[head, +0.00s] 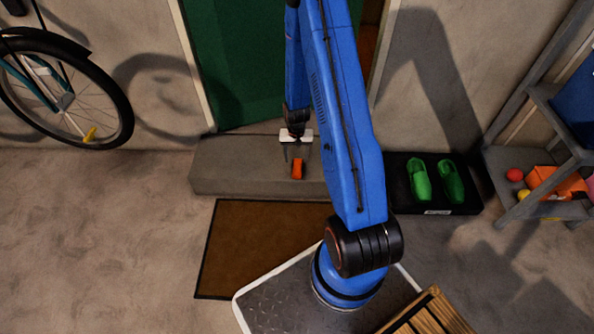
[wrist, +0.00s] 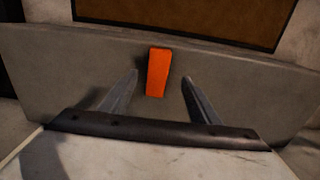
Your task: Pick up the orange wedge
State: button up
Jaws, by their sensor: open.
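The orange wedge (head: 297,169) lies on the grey concrete step (head: 235,170) in front of the green door. In the wrist view the wedge (wrist: 158,72) shows whole, just beyond the fingertips and roughly centred between them. My gripper (head: 297,156) is above the step, close to the wedge, with its fingers apart. In the wrist view the two fingers of my gripper (wrist: 161,80) are spread with nothing between them. I cannot tell the exact height of the fingertips over the step.
A brown doormat (head: 255,240) lies in front of the step. The green door (head: 240,60) stands behind it. A black tray (head: 465,200) with green shoes (head: 420,180) is to the right, then a shelf (head: 560,145) with balls. A bicycle (head: 65,90) is at the left.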

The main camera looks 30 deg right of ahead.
aim_at(297, 169)
jog(key=shift+s+d+f, duration=0.1)
jog(key=shift+d+f, duration=0.05)
jog(key=shift+f, duration=3.9)
jog(key=c, duration=1.2)
